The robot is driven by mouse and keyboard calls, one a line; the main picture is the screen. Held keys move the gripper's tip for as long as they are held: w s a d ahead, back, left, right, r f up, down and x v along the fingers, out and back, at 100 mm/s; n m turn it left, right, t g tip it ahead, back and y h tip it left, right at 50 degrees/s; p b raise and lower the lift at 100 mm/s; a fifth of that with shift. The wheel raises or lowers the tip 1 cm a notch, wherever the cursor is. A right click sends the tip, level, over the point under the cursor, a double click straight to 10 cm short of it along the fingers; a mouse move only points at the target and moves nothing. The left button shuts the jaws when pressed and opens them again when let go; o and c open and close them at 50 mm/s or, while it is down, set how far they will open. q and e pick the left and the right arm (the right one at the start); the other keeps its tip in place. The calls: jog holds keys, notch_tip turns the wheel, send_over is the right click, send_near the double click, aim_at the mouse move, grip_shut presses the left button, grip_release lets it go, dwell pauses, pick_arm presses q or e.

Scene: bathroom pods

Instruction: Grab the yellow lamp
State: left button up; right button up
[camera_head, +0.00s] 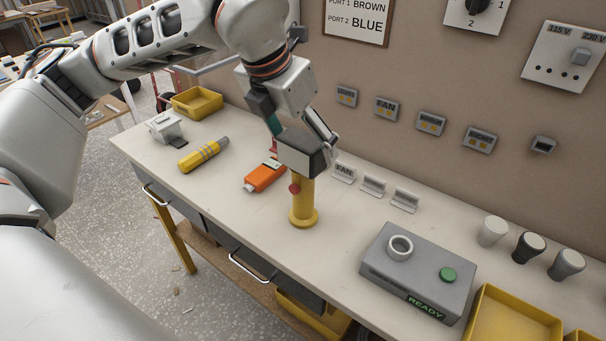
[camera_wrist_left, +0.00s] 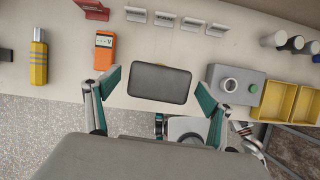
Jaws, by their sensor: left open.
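The yellow lamp (camera_head: 303,206) stands upright on the workbench, with a round base, a post with a red knob and a dark boxy head. In the left wrist view its dark head (camera_wrist_left: 160,84) fills the middle. My left gripper (camera_head: 301,132) is open above the lamp, pointing down. In the left wrist view its teal-padded fingers (camera_wrist_left: 161,80) are on either side of the head, with gaps visible. The gripper hides part of the lamp's top in the head view.
An orange meter (camera_head: 265,177) lies just left of the lamp, and a yellow banded torch-like tool (camera_head: 203,154) farther left. Small label stands (camera_head: 373,186) are behind right. A grey READY box (camera_head: 418,272) and yellow bins (camera_head: 513,318) are right. The wall rises behind.

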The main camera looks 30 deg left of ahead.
pick_arm(q)
jog(key=shift+w+f, duration=0.15)
jog(key=shift+f, duration=0.35)
jog(key=shift+w+f, duration=0.1)
jog(key=shift+w, duration=0.05)
pick_arm(e)
jog(key=shift+w+r, duration=0.3)
jog(key=shift+r, duration=0.1)
pick_arm(q)
jog(key=c, duration=1.9)
pick_arm(e)
jog(key=shift+s+f, duration=0.1)
jog(key=shift+f, duration=0.1)
